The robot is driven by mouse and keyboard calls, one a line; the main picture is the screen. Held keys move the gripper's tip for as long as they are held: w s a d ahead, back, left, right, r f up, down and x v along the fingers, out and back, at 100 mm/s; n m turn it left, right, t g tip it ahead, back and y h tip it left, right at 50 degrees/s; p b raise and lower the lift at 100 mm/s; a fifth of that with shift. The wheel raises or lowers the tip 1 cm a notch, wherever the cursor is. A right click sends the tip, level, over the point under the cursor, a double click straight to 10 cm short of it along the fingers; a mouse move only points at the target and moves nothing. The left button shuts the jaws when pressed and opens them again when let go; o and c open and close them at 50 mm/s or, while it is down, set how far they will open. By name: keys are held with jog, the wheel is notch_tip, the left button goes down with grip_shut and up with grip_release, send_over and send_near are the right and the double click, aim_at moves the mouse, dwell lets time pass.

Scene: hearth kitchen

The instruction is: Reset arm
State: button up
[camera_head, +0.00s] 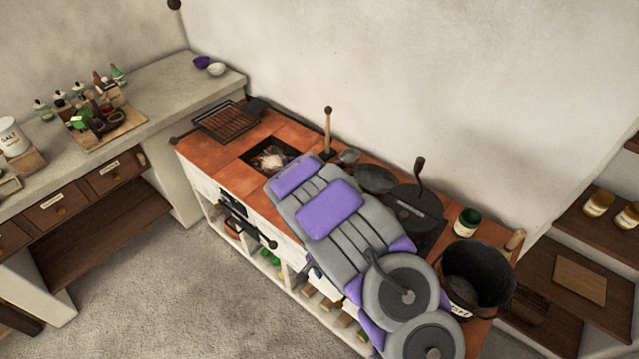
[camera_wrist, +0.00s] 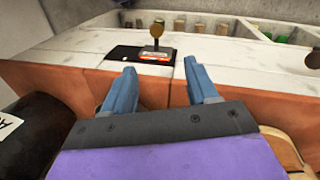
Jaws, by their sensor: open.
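In the wrist view my gripper (camera_wrist: 159,68) is open, its two blue-grey fingers apart and nothing between them. The fingers point at the hearth's white front (camera_wrist: 225,45), past the orange tiled edge (camera_wrist: 240,85).
A dark pot (camera_head: 490,262) stands beside my arm on the right; a dark labelled vessel (camera_wrist: 25,130) is close left in the wrist view. A lidded pan (camera_head: 415,198) and green jar (camera_head: 467,222) stand behind. The floor (camera_head: 150,270) at left is clear.

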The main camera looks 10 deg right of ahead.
jog(key=s+d+r+n, duration=0.1)
jog(key=s+d+r, duration=0.2)
jog(key=r, duration=0.8)
jog(key=s+d+r+n, duration=0.1)
jog(key=s+d+r, duration=0.2)
jog(key=r, duration=0.9)
jog(key=s+r+n+y, duration=0.1)
jog(key=s+r+n, duration=0.1)
jog(key=s+r, duration=0.4)
jog(key=s+r+n, duration=0.2)
jog(key=s+r, duration=0.5)
jog(key=s, duration=0.9)
jog(key=shift+d+r+n+g+y, duration=0.2)
jog(key=shift+d+n+g+y, duration=0.1)
jog(key=shift+d+n+y, duration=0.15)
